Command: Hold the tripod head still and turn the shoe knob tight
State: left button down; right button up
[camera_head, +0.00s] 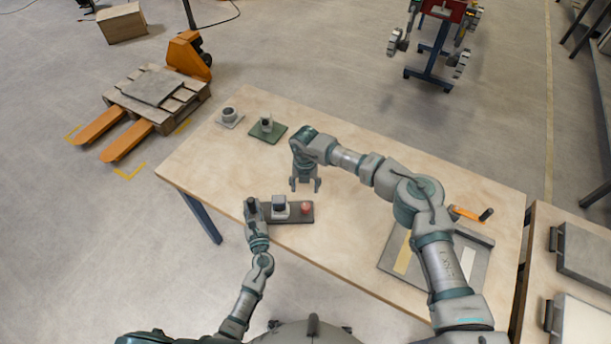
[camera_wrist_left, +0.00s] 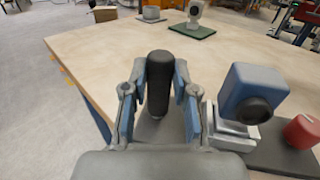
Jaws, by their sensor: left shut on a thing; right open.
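A dark base plate (camera_head: 295,218) lies near the table's front edge. On it stand an upright black handle (camera_head: 251,204), a blue-grey block (camera_head: 279,201) with a dark round face on a white base (camera_head: 280,212), and a red knob (camera_head: 305,208) at the right end. In the left wrist view the black handle (camera_wrist_left: 159,80) stands between the blue finger pads of my left gripper (camera_wrist_left: 160,105), which is shut on it. The block (camera_wrist_left: 250,92) and red knob (camera_wrist_left: 301,131) are to its right. My right gripper (camera_head: 305,184) is open and empty, fingers down, behind the knob and apart from it.
A green mat (camera_head: 279,136) with a grey device and a grey plate (camera_head: 237,123) with a round piece lie at the far left. A flat framed panel (camera_head: 457,262) with an orange crank (camera_head: 465,212) lies at right. The table middle (camera_head: 350,205) is clear.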

pick_arm(q)
jog(key=c, duration=0.8)
grip_release()
